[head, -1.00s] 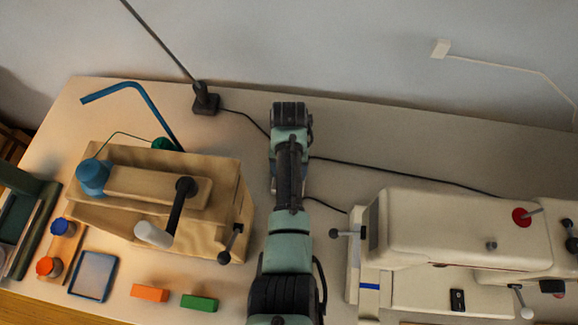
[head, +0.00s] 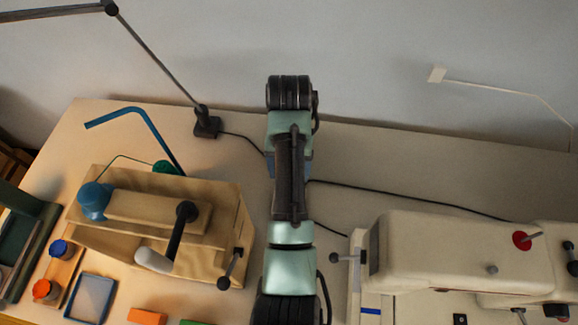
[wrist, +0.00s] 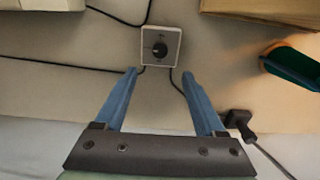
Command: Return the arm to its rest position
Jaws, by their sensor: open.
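My arm rises through the middle of the head view, between a wooden machine on the left and a cream sewing machine on the right. Its end points toward the wall, and the fingers are mostly hidden there behind my own arm. In the wrist view my gripper (wrist: 155,72) has its two blue fingers spread wide apart. Nothing is between them. A small square plate with a dark round knob (wrist: 160,47) lies on the table just beyond the fingertips.
The wooden machine (head: 218,232) stands left and the sewing machine (head: 445,245) right. A lamp base (head: 206,124) is at the back left. An orange block (head: 147,316) and a blue-rimmed tray (head: 90,297) lie in front. Black cables cross the rear of the table (head: 365,150).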

